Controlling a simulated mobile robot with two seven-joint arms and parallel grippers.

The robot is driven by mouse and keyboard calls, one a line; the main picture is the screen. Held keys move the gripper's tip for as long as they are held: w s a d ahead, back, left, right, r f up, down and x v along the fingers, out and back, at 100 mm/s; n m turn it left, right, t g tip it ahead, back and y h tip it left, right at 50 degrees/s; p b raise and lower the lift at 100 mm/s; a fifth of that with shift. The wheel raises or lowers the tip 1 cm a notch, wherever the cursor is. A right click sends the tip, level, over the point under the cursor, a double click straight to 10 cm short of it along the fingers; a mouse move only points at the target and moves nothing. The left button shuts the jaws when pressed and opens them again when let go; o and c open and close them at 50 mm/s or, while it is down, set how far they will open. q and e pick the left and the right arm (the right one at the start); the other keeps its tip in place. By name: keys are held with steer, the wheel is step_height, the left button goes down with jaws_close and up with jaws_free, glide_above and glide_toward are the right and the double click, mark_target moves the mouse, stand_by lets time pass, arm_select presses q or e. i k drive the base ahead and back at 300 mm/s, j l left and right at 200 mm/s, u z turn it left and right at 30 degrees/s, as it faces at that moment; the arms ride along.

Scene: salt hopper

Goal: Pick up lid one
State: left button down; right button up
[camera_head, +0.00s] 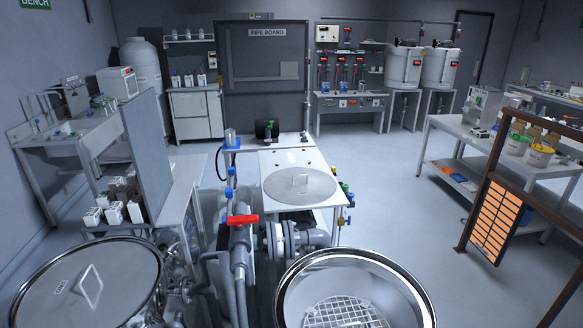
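I cannot tell which of the two is lid one. At the lower right, an open round hopper (415,290) shows a wire grate (345,314) inside. Neither of my grippers is in view.
A red-handled valve (242,220) and grey pipes stand between the two vessels. A grey upright panel (150,150) rises at left. A brown rail frame with an orange slatted panel (495,222) stands at right. Open floor (400,225) lies right of the bench.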

mark_target(295, 185)
steer(key=i+l, duration=0.1)
steer(key=i, duration=3.6)
steer(key=i+u, duration=0.2)
steer(key=i, duration=0.6)
